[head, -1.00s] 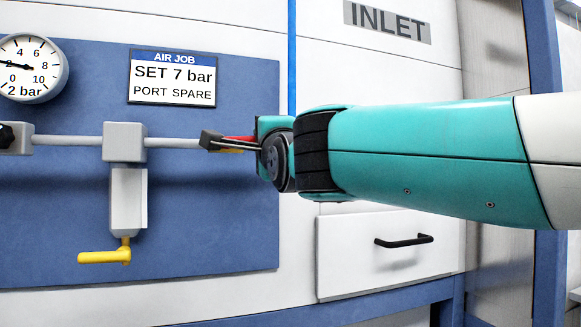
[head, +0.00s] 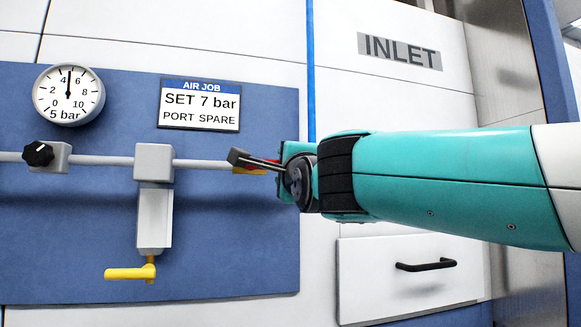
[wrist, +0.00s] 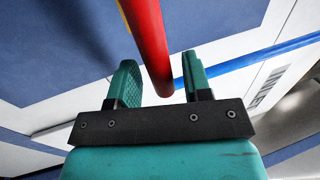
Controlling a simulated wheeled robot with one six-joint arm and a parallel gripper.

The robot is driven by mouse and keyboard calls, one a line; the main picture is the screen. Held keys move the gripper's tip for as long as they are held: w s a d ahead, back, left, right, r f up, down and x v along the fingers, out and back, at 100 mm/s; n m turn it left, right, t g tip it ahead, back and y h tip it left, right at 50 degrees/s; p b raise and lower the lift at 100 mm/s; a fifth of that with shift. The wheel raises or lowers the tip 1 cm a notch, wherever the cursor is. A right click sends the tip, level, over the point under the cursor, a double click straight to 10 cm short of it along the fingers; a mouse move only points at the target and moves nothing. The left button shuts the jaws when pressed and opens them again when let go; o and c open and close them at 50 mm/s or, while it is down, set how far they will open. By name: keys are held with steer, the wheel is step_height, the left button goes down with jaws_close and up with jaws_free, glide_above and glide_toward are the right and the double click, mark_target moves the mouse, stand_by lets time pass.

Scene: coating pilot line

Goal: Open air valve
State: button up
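A red handle (wrist: 150,45) runs down between the two teal fingers of my gripper (wrist: 160,82) in the wrist view. Bare gaps show on both sides of it, so the gripper is open around it. In the head view my gripper (head: 287,168) is at the right end of the pipe (head: 105,161), and only a bit of red and yellow shows beside it. A yellow lever (head: 128,273) lies level below a grey block and points left. A black knob (head: 38,154) sits on the pipe at the left. The round gauge (head: 69,95) reads about 5 bar.
A sign (head: 199,105) says "SET 7 bar, PORT SPARE". A blue line (head: 311,70) runs up the white wall behind my gripper. A drawer with a black handle (head: 426,264) is below my arm.

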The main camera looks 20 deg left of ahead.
steer(key=b+v, duration=0.5)
steer(key=v, duration=1.2)
steer(key=shift+s+d, duration=0.15)
